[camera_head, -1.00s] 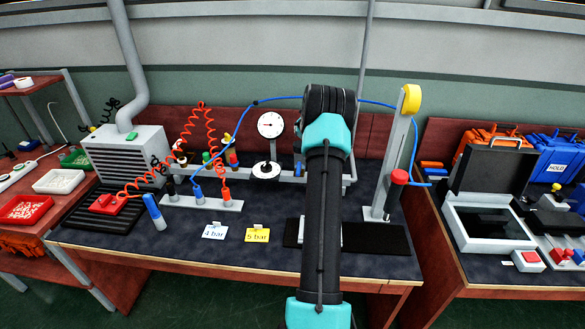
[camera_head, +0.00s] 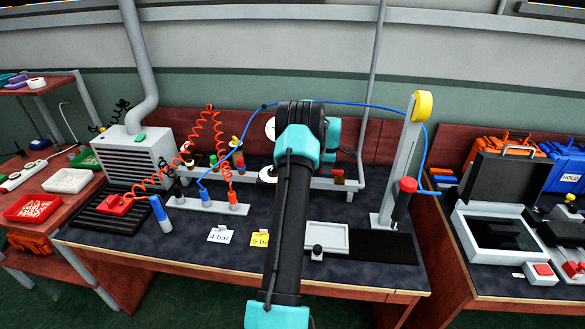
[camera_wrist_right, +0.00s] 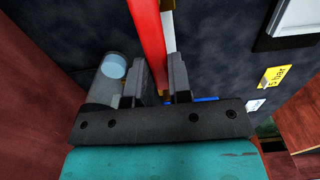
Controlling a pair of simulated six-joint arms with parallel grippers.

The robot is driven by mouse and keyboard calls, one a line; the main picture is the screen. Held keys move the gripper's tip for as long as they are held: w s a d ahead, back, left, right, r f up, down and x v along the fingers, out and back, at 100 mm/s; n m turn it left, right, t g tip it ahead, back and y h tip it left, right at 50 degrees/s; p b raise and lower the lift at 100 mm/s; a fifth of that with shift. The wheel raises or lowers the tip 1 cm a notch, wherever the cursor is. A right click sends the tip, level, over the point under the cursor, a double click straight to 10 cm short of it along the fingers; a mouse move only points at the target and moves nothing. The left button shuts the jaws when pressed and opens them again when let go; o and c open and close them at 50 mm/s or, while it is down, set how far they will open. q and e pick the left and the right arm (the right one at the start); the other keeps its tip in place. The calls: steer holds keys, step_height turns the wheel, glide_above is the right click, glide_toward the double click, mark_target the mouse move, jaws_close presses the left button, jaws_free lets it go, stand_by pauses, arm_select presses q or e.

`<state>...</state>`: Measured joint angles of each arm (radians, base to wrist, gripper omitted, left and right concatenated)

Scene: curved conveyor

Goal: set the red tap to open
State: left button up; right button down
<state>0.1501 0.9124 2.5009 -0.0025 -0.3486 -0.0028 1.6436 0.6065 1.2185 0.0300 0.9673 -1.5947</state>
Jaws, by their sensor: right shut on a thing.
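In the right wrist view my right gripper (camera_wrist_right: 167,88) has its two dark fingers on either side of a long red bar, the red tap's lever (camera_wrist_right: 149,38), and is shut on it. A white and yellow strip runs along the lever's right side. In the head view my right arm reaches up the middle, and its teal wrist (camera_head: 333,135) is at the pipework behind the bench. The fingers and the lever are hidden there behind the arm, so the lever's angle to the pipe is unclear. My left gripper is not in view.
A grey cylinder with a pale blue end (camera_wrist_right: 113,68) stands close left of the fingers. The gauge (camera_head: 269,130) is mostly covered by my arm. A 4 bar card (camera_head: 219,235) and a 5 bar card (camera_head: 260,239) lie in front. A grey post (camera_head: 403,155) stands to the right.

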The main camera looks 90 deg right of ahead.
stand_by(0.4)
steer(key=c, duration=1)
jaws_free()
steer(key=shift+c, duration=0.2)
step_height(320, 180, up, 17)
steer(key=shift+r, duration=0.2)
steer(key=shift+w, duration=0.1)
